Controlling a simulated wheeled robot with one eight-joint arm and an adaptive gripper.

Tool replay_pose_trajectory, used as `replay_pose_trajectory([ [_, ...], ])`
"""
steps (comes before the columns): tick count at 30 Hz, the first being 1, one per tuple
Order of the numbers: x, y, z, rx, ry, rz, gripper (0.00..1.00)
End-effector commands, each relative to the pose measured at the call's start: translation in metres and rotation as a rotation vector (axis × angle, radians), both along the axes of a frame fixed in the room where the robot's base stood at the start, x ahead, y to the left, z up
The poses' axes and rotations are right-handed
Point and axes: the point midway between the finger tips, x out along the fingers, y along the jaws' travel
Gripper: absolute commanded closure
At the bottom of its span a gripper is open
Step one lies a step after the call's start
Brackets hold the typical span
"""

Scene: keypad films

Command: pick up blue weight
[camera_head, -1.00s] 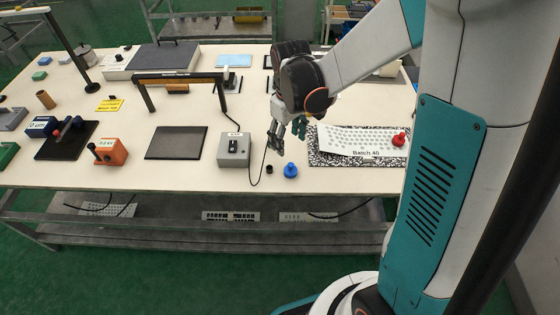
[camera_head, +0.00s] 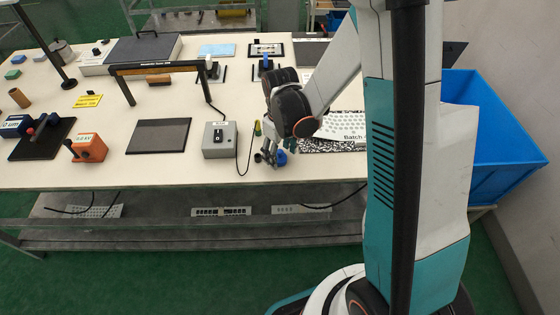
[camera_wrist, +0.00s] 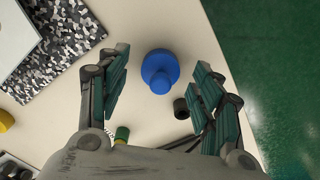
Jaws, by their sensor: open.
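The blue weight (camera_wrist: 160,70) stands on the white table near its front edge, with a round base and a knob on top. In the wrist view it lies between and a little beyond the two fingers of my open gripper (camera_wrist: 159,88). In the head view the blue weight (camera_head: 281,157) is partly hidden by my gripper (camera_head: 270,157), which is low over the table beside it. I cannot tell whether a finger touches it.
A small dark cylinder (camera_wrist: 181,108) stands close to the right finger. A grey switch box (camera_head: 220,140) with a cable is left of my gripper. A speckled board (camera_wrist: 62,45) with a white sheet lies to the other side. The table edge is near.

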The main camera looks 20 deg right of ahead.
Motion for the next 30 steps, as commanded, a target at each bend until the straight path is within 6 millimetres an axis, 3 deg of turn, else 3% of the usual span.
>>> replay_pose_trajectory([
  [3,0.0004,0.0003,-0.0114,0.000,0.000,0.001,0.41],
  [9,0.0001,0.0004,-0.0101,0.000,0.000,0.001,0.41],
  [15,0.0002,0.0004,-0.0100,0.000,0.000,0.001,0.86],
  [17,0.0001,0.0004,-0.0100,0.000,0.000,0.001,0.96],
  [30,-0.0001,0.0004,-0.0021,0.000,0.000,0.001,0.96],
])
